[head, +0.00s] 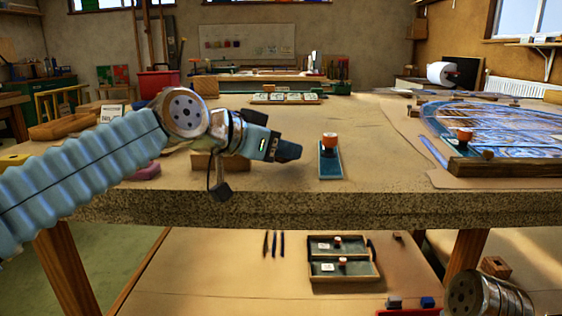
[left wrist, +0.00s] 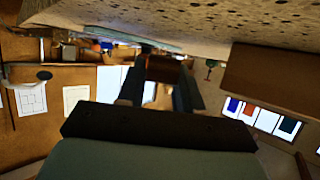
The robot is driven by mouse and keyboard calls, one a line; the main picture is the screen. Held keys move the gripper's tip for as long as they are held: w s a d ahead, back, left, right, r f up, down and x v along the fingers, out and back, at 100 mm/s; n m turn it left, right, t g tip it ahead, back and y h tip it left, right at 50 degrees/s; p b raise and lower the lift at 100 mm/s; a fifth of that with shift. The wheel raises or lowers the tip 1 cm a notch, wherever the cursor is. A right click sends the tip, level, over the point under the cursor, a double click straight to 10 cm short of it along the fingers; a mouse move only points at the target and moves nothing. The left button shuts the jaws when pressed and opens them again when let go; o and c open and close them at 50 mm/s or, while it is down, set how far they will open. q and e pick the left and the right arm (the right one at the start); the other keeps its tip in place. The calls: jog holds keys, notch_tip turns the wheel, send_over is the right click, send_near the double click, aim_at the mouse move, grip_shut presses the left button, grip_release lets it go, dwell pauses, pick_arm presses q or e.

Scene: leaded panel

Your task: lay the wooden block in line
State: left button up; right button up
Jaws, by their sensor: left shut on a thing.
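My left gripper (head: 292,151) reaches in from the left, low over the front of the workbench, with its dark fingertips pointing right. In the left wrist view its fingers (left wrist: 160,90) are shut on a small brown wooden block (left wrist: 164,68). In the head view the held block cannot be told from the dark fingertips. The leaded panel (head: 500,125) lies at the right of the bench, well apart from the gripper. A dark wooden strip (head: 510,166) runs along its front edge. My right gripper is not in view.
A blue board (head: 331,170) with an orange-topped knob (head: 330,140) stands just right of the gripper. A longer wooden block (head: 203,161) lies behind my left wrist. A red bin (head: 158,84) stands further back. The bench between the blue board and the panel is mostly clear.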

pick_arm(q)
jog(key=shift+s+f, duration=0.1)
jog(key=shift+f, duration=0.75)
jog(key=shift+f, duration=0.2)
jog(key=o, duration=0.7)
jog(key=shift+r, duration=0.1)
